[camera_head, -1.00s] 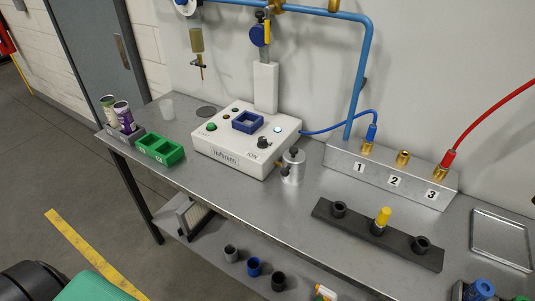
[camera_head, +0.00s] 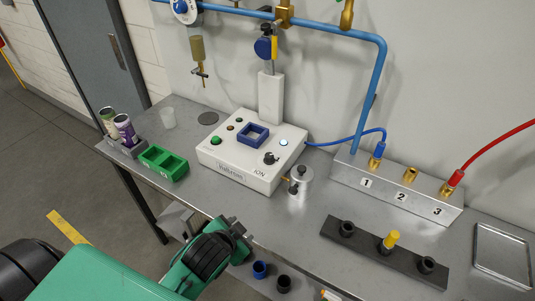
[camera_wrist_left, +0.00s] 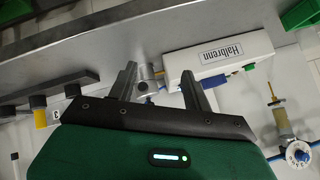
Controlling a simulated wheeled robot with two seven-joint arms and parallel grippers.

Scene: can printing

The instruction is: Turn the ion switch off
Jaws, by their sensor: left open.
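The white Halbrenn box (camera_head: 235,168) sits on the metal bench. Its black ION switch knob (camera_head: 271,158) is at the right of its top, with a lit white-blue lamp (camera_head: 283,142) behind it. My left gripper (camera_head: 240,229) is at the bench's front edge, in front of the box and apart from it. The left wrist view shows its two fingers (camera_wrist_left: 160,82) spread with nothing held, and the box (camera_wrist_left: 215,58) beyond them. The knob cannot be made out in that view. My right gripper is not in view.
A small metal canister (camera_head: 300,181) stands right of the box. A green tray (camera_head: 164,164) and cans (camera_head: 125,130) are at left. A numbered valve block (camera_head: 390,187) and a dark bar with holders (camera_head: 380,250) lie to the right. Blue pipes run behind.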

